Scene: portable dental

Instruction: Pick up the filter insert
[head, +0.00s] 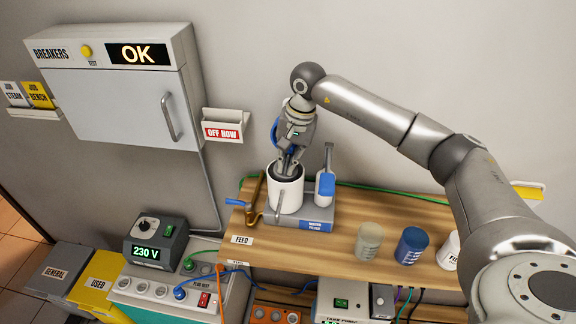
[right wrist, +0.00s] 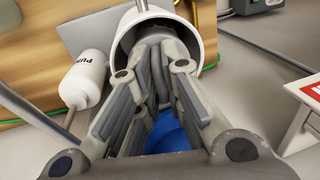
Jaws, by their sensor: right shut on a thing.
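My right gripper (head: 286,166) points down into the open top of a white cylindrical housing (head: 290,194) on the grey water filter base (head: 318,218). In the right wrist view my fingers (right wrist: 156,75) reach into the dark mouth of the white housing (right wrist: 208,25). They are shut on a grey part down inside it, which appears to be the filter insert. The fingers and the housing's rim hide most of it. My left gripper is not in view.
A white pump with a blue label (head: 325,185) stands close right of the housing. A brass pipe with a blue lever (head: 254,200) is close left. A beige cup (head: 369,240), a blue cup (head: 411,244) and a white container (head: 451,250) stand farther right on the wooden shelf.

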